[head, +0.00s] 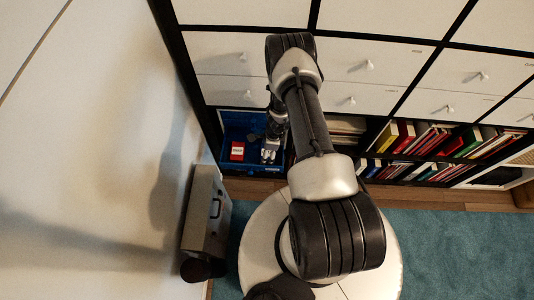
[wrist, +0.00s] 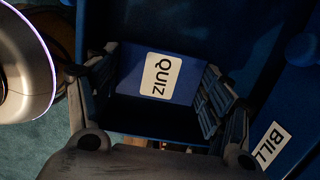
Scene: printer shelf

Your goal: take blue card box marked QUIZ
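The blue card box marked QUIZ (wrist: 185,95) shows in the wrist view, its white label facing my camera. It lies between the two fingers of my gripper (wrist: 160,85), which stand wide apart, one on each side of it. The fingertips are at or very near its sides; I cannot tell whether they press on it. In the head view my gripper (head: 269,153) reaches down into the open blue drawer (head: 262,169) at the bottom of the shelf. The QUIZ box cannot be made out there.
A red box (head: 237,151) lies in the drawer, left of my gripper. Books (head: 415,138) fill shelves to the right. A grey bin-like object (head: 207,215) stands by the left wall.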

